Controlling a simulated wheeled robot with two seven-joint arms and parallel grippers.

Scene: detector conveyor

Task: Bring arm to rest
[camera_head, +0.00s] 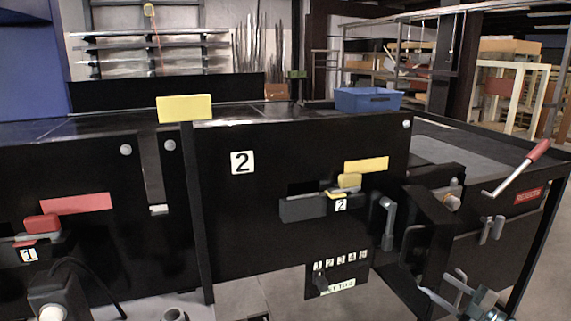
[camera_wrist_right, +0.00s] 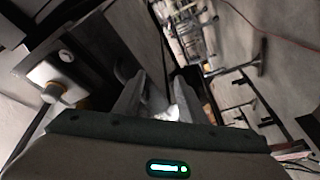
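My right arm shows at the lower right of the head view, in front of the black conveyor housing (camera_head: 285,225). My right gripper (camera_wrist_right: 157,88) is in the right wrist view, with its two grey fingers apart and no object clearly held between them. A pale bright patch shows beyond the fingers. Part of my left arm shows at the bottom left of the head view, in front of the housing's red-handled section; its fingers cannot be made out.
The housing carries a red handle (camera_head: 42,223), a yellow handle (camera_head: 349,181) and a small switch panel (camera_head: 337,278). A blue bin (camera_head: 367,100) stands on top. A red-gripped lever (camera_head: 537,150) sticks up at the right, by the red rejects label (camera_head: 529,196).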

